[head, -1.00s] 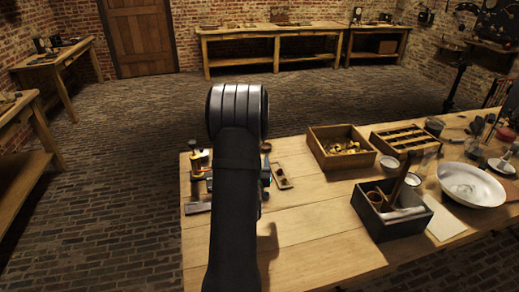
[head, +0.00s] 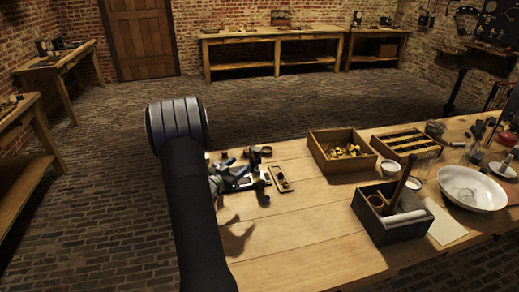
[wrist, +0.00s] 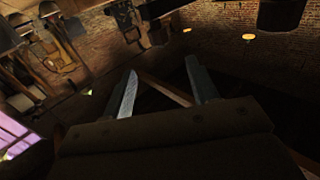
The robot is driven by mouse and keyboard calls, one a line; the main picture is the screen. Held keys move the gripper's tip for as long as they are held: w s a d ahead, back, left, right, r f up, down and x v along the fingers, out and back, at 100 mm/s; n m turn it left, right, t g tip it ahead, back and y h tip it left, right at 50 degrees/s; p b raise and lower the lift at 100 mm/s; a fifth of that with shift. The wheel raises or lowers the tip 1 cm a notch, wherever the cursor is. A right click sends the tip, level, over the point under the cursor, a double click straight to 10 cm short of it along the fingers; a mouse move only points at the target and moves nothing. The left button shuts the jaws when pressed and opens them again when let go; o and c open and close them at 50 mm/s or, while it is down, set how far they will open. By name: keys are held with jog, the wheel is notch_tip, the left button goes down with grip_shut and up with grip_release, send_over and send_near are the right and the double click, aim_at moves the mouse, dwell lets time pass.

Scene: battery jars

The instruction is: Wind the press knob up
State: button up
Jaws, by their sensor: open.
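My gripper (wrist: 161,66) shows in the wrist view with its two fingers apart and nothing held between them. In the head view my dark arm reaches over the left end of the bench, and the gripper end is hard to separate from a cluster of small dark parts (head: 254,152) there. I cannot make out the press or its knob for certain in either view; they may be in that cluster or hidden behind my arm. Whether the gripper touches anything there cannot be told.
The wooden bench (head: 290,238) has clear room at its front. A small wooden plate (head: 282,185) lies beside the cluster. To the right stand a box of brass parts (head: 318,156), a slotted tray (head: 375,143), a dark tool box (head: 372,228) and a white bowl (head: 487,194).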

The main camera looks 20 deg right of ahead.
aim_at(257, 153)
jog(key=x, duration=1.4)
jog(key=c, duration=1)
